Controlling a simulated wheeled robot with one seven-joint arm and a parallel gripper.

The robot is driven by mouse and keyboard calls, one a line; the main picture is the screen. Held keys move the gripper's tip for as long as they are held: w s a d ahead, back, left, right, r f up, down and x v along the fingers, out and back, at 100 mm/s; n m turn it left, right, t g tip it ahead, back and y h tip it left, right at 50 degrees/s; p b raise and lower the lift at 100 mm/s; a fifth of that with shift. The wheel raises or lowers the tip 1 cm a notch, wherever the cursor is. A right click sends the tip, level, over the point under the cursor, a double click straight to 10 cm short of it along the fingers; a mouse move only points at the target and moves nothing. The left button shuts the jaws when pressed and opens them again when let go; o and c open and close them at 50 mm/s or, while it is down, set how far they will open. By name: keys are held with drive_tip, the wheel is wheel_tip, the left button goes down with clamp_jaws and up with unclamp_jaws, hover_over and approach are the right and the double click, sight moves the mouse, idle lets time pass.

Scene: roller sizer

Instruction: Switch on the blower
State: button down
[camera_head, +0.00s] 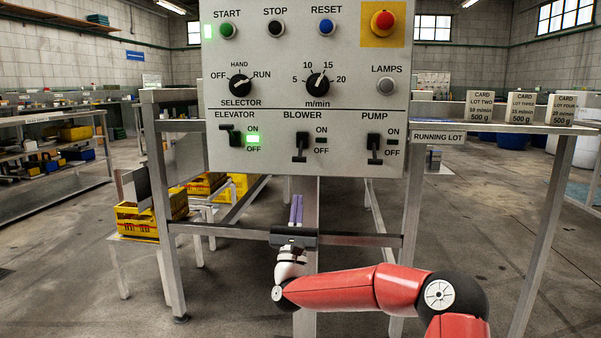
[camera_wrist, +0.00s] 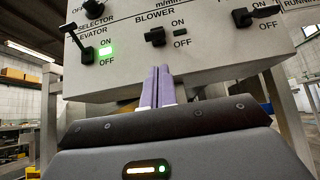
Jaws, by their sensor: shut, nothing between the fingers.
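The blower switch (camera_head: 300,147) is a black lever in the middle of the lower row of a grey control panel (camera_head: 260,120). Its handle points down towards OFF, and the small lamp (camera_head: 321,141) beside it is dark. In the wrist view the blower switch (camera_wrist: 157,37) is just above the fingertips. My gripper (camera_head: 296,200) is below the panel's lower edge, pointing up, with its two purple fingers together and empty. In the wrist view my gripper (camera_wrist: 156,72) is apart from the switch.
The elevator switch (camera_head: 234,136) is left of the blower, its handle up and its lamp (camera_head: 253,139) lit green. The pump switch (camera_head: 374,147) is to the right, its lamp dark. A metal frame crossbar (camera_head: 355,240) runs behind my gripper. Yellow crates (camera_head: 137,222) stand at left.

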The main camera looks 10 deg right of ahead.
sight(301, 151)
drive_tip(key=p+x, duration=0.1)
drive_tip(key=x, duration=0.9)
drive_tip(key=shift+r, duration=0.1)
idle(0.3)
drive_tip(key=shift+s+r+g, duration=0.1)
drive_tip(key=shift+s+g, duration=0.1)
drive_tip(key=shift+g, duration=0.2)
